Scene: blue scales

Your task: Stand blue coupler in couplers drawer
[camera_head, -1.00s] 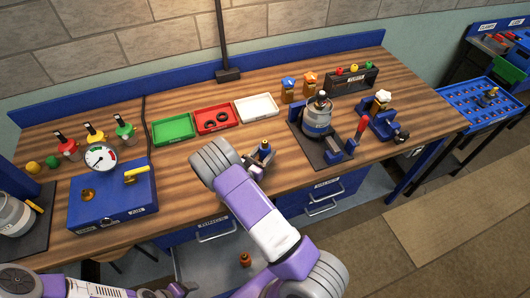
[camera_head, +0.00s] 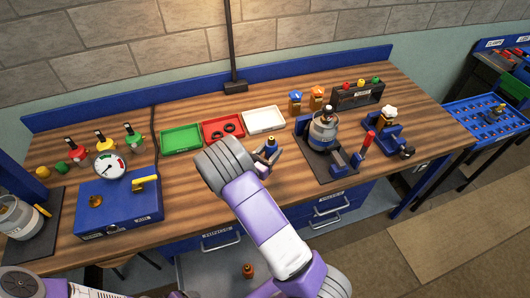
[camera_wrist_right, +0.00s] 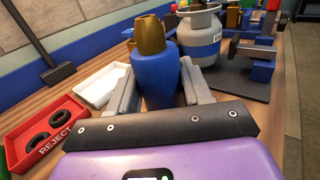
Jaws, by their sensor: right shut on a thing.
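My right gripper (camera_head: 268,157) is shut on the blue coupler (camera_wrist_right: 160,75), which has a blue body and a brass-coloured top. In the right wrist view the coupler stands nearly upright between the two grey fingers (camera_wrist_right: 158,90). In the head view its tip (camera_head: 271,143) shows above the bench, in front of the white tray. A blue tray drawer with rows of holes (camera_head: 463,113) is at the far right, with a brass-topped piece in it; I cannot read a couplers label on it. My left gripper is out of view; only parts of my left arm show at the bottom left.
Green (camera_head: 181,139), red (camera_head: 222,129) and white (camera_head: 264,119) trays line the bench. The red one holds black rings. A grey canister (camera_head: 322,132) on a dark base and a blue clamp fixture (camera_head: 385,130) stand right of my gripper. A blue gauge box (camera_head: 118,205) is at left.

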